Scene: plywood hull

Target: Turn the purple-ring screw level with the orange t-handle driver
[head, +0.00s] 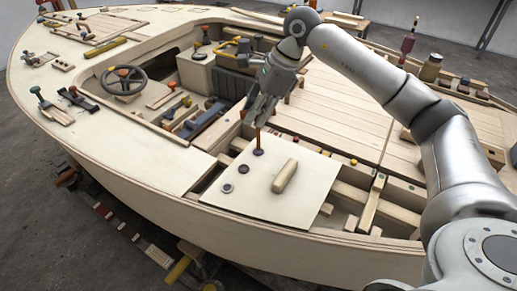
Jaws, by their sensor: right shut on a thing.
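My right gripper (258,115) comes in from the right and is shut on the orange t-handle driver (258,138). Its fingers hide most of the driver's handle. The driver points down, nearly upright, and its lower end meets a dark, purplish ring (258,152) on the pale plywood panel (235,200). The driver's tip covers the screw inside that ring, so I cannot tell whether it is level. Two more dark round fittings, one in the middle (243,169) and one nearer the front (228,188), lie in line with it. My left gripper is not in view.
A wooden block (285,176) lies on the panel right of the fittings. Open framing with beams (372,205) is at the right. A steering wheel (124,80) and tools (180,112) are at the left. The panel's front is clear.

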